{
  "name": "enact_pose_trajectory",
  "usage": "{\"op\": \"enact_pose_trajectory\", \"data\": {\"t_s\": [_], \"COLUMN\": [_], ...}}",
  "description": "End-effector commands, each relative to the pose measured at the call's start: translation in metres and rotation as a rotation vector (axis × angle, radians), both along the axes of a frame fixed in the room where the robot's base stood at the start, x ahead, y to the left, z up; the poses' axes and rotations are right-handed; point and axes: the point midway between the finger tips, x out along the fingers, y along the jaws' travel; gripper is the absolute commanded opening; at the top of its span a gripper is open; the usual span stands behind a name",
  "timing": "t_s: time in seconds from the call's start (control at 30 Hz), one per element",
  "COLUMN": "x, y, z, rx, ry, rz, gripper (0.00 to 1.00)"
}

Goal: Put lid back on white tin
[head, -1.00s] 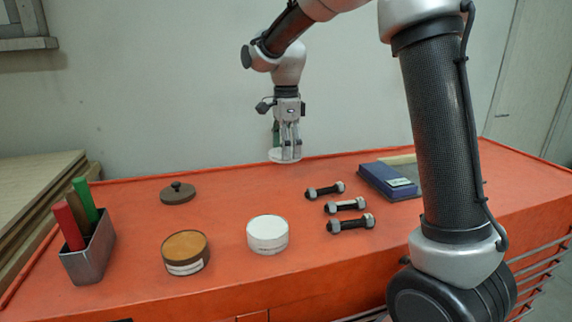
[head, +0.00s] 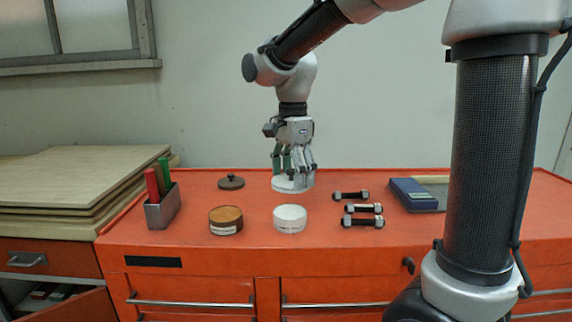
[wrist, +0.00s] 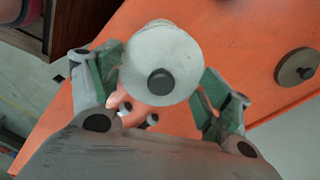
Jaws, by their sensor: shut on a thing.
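The white tin (head: 290,220) stands upright on the orange bench top near the front, with a pale top face. My gripper (head: 292,178) points down behind it and is shut on the white lid (head: 283,187). The lid hangs level beneath the fingers, apart from the tin. In the wrist view the lid (wrist: 158,50) is a pale disc with a dark round knob (wrist: 161,82), between the green-sided fingers.
A brown tin (head: 226,222) stands left of the white tin, with a brown lid (head: 231,182) behind it. A metal holder (head: 162,212) with red and green handles is further left. Several dark bars with silver ends (head: 363,222) and a blue box (head: 412,195) lie right.

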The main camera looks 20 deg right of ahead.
Motion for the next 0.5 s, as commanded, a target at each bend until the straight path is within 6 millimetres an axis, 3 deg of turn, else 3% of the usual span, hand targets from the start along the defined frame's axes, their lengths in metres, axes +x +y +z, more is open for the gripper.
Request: {"op": "enact_pose_trajectory", "data": {"t_s": [0.17,0.23,0.27,0.3,0.5], "x": [-0.001,-0.001,0.000,-0.001,-0.001], "y": [0.000,0.000,0.000,0.000,0.000], "z": [-0.008,-0.013,-0.015,-0.019,-0.041], "rx": [0.000,0.000,0.000,0.000,0.000], "ry": [0.001,0.002,0.001,0.001,0.001], "rz": [0.037,0.037,0.037,0.037,0.036], "gripper": [0.58,0.41,0.25,0.01,0.00]}}
